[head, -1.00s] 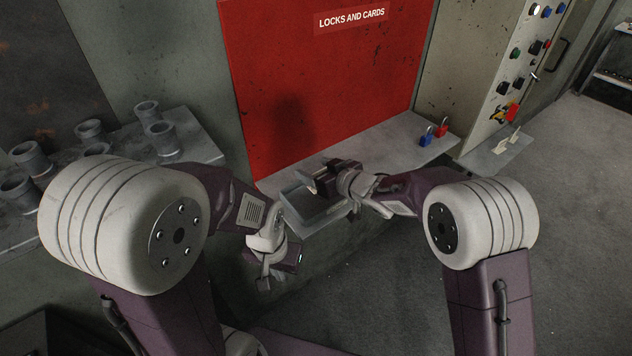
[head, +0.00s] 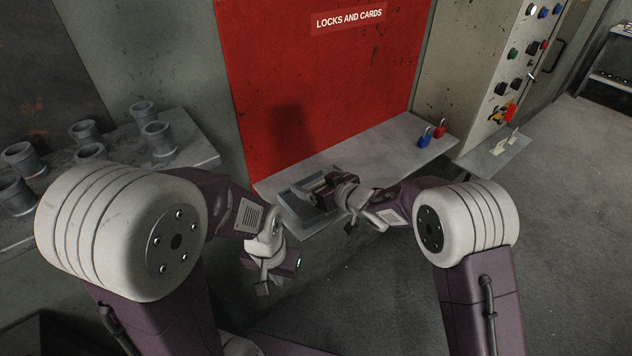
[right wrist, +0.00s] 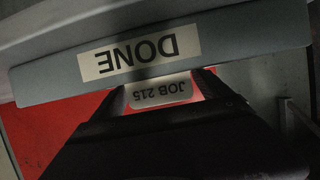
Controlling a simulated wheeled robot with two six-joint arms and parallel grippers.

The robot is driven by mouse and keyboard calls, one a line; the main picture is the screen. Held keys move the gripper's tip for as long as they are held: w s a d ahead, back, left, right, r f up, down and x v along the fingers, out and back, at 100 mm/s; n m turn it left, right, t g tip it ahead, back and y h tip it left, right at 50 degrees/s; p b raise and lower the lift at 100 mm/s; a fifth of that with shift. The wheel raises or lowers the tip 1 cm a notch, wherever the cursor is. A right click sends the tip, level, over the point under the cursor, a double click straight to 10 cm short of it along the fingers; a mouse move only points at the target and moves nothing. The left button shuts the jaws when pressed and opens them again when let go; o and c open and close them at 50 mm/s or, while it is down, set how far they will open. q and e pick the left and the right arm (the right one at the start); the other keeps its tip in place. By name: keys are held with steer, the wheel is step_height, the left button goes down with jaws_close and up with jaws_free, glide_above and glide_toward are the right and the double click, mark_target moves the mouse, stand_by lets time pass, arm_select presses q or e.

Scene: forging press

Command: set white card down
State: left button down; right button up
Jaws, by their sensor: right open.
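The white card (right wrist: 160,91), reading JOB 215, appears upside down in the right wrist view. It shows between the dark fingers of my right gripper (right wrist: 163,85), which is open around it. A grey tray edge with a DONE label (right wrist: 140,52) crosses just above the card in that view. In the head view my right gripper (head: 318,190) is low over the grey tray (head: 291,212) on the shelf. The card is not clear there, and its contact with the tray floor cannot be told. My left gripper (head: 264,285) hangs in front and left of the tray; its jaws are unclear.
The shelf (head: 385,150) runs below a red LOCKS AND CARDS board (head: 320,90). A blue padlock (head: 425,139) and a red padlock (head: 440,130) stand at its right end. Several grey cups (head: 157,136) stand on the left ledge. A button panel (head: 515,80) is at right.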

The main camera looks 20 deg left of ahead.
steer(key=shift+r, duration=0.3)
steer(key=v, duration=1.2)
